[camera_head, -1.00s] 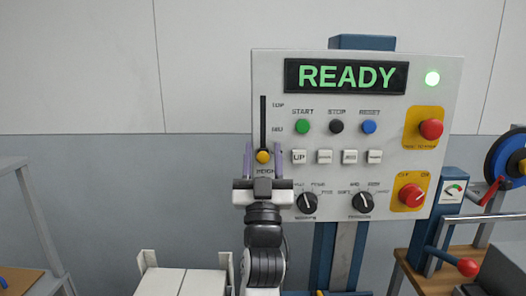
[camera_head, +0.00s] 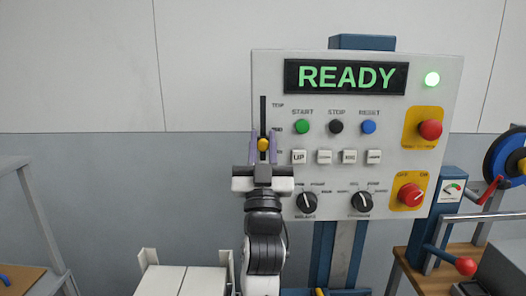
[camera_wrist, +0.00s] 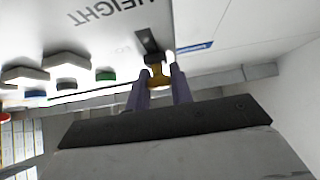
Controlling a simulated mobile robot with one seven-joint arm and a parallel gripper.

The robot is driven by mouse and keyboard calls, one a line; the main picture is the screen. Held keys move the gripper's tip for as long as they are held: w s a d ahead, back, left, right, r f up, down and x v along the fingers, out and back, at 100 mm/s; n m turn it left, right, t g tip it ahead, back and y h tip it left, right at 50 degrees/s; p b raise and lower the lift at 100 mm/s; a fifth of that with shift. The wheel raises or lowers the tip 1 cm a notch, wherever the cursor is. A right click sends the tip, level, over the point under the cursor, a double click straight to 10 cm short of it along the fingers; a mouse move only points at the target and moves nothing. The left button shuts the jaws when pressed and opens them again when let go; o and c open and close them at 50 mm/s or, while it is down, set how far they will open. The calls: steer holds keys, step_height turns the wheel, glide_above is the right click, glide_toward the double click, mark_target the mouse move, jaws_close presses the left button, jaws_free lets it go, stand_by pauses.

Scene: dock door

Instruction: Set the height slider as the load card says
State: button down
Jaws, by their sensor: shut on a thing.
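The height slider is a yellow knob (camera_head: 263,145) in a dark vertical slot (camera_head: 263,113) at the left of the white control panel (camera_head: 420,75). The knob stands in the lower half of the slot. My gripper (camera_head: 263,147) is shut on the knob from below, one purple finger on each side. In the wrist view the knob (camera_wrist: 158,75) sits between the fingertips (camera_wrist: 159,86), beside the panel face marked HEIGHT. Small labels stand beside the slot; the lower ones are partly hidden or too small to read. I see no load card that I can make out.
Start, stop and reset buttons, white keys and two dark dials lie right of the slot. Red knobs on yellow plates (camera_head: 430,130) are farther right. Left of the panel is clear wall.

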step_height(320, 180, up, 3)
steer(key=shift+f, duration=0.3)
steer(key=c, duration=1.3)
jaws_free()
steer(key=shift+f, duration=0.1)
steer(key=b+v, duration=1)
steer(key=v, duration=0.3)
steer(key=shift+s+f, duration=0.25)
steer(key=shift+r, duration=0.1)
